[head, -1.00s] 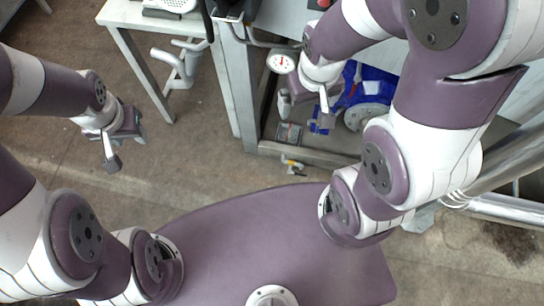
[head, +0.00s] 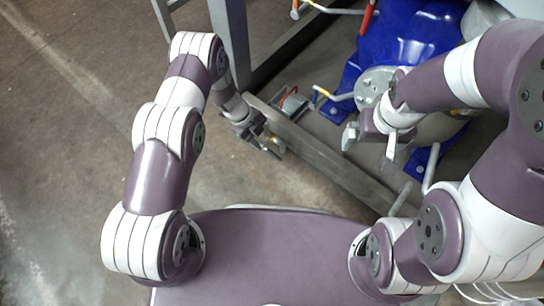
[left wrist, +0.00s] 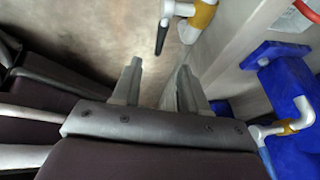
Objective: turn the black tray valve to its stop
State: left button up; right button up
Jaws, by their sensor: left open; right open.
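The black handle (left wrist: 162,38) of a small valve on a white pipe with a yellow band (left wrist: 203,14) shows at the top of the left wrist view. It lies beyond my left fingertips and apart from them. My left gripper (left wrist: 158,76) is open, with nothing between its fingers. In the head view my left gripper (head: 268,146) is low beside the grey frame beam, and I cannot make out the black handle there. My right gripper (head: 370,143) is open and empty in front of the blue equipment.
A grey metal beam (head: 330,165) runs diagonally close to my left gripper. Blue equipment (head: 405,40) with a grey flange (head: 376,84) stands behind it. A white pipe with a yellow band (head: 334,95) and a red handle (head: 368,18) are nearby. Open floor (head: 70,130) lies left.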

aim_at(274, 154)
pick_arm(q)
jog(key=b+x, duration=0.4)
jog(key=x, duration=0.4)
jog(key=shift+f, duration=0.4)
pick_arm(e)
notch_tip(274, 154, down, 6)
jog(key=shift+r, duration=0.15)
pick_arm(q)
grip_shut()
